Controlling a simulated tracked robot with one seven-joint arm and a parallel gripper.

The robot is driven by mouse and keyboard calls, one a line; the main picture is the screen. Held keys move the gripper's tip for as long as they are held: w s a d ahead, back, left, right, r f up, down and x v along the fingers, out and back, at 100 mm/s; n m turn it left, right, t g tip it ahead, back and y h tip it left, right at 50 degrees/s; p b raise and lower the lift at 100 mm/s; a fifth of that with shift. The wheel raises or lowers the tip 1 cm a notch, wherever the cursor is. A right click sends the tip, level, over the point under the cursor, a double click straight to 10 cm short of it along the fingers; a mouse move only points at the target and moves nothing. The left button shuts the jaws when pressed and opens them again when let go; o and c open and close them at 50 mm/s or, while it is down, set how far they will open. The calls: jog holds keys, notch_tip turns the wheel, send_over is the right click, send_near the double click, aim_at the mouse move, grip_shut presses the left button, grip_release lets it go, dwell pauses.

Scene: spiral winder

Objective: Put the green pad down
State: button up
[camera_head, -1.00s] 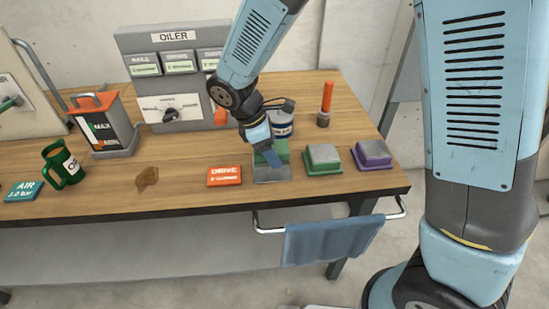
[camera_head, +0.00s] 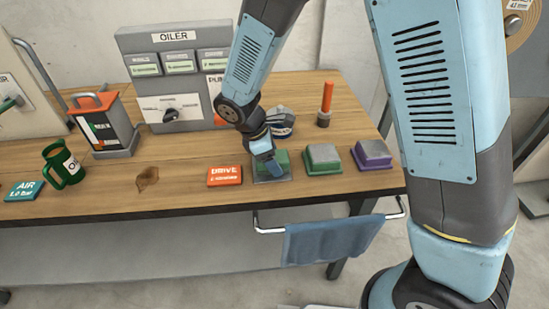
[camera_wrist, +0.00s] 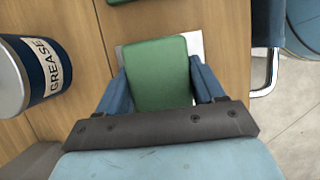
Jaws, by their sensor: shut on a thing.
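My gripper (camera_wrist: 160,85) is shut on the green pad (camera_wrist: 158,72), with one blue finger on each side of it in the wrist view. In the head view the green pad (camera_head: 283,158) shows beside my gripper (camera_head: 268,163), low over a flat grey plate (camera_head: 271,179) near the table's front edge. A light edge of the plate (camera_wrist: 196,44) shows beyond the pad in the wrist view. The pad hides most of the plate, and I cannot tell whether the two touch.
A green-based block (camera_head: 322,158) and a purple-based block (camera_head: 372,154) stand to the right. The orange DRIVE sign (camera_head: 225,176) lies close on the left. A grease tin (camera_head: 282,124) stands just behind, also in the wrist view (camera_wrist: 35,72). A towel (camera_head: 332,240) hangs on the front rail.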

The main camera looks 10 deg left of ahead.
jog(key=shift+s+f, duration=0.15)
jog(key=shift+f, duration=0.15)
jog(key=shift+s+d+f, duration=0.1)
jog(key=shift+d+f, duration=0.05)
jog(key=shift+f, duration=0.1)
jog(key=o, duration=1)
jog(key=shift+s, duration=0.1)
jog(key=w+v, duration=0.1)
jog(key=v, duration=1.2)
jog(key=shift+r, duration=0.15)
jog(key=w+d+r+m+y, duration=0.1)
jog(key=d+r+m+y, duration=0.1)
jog(key=d+r+m, duration=0.6)
jog(key=d+r+m+y, duration=0.15)
jog(key=d+r, duration=0.25)
jog(key=d, duration=0.7)
jog(key=s+d+r+m+t, duration=0.2)
jog(key=s+d+m, duration=0.3)
jog(key=d, duration=0.3)
jog(key=s+d+r+m+t, duration=0.2)
jog(key=s+d+m, duration=0.3)
jog(key=d, duration=0.3)
jog(key=shift+s+r+m+y, duration=0.45)
jog(key=shift+r+m, duration=0.2)
jog(key=shift+r, duration=0.2)
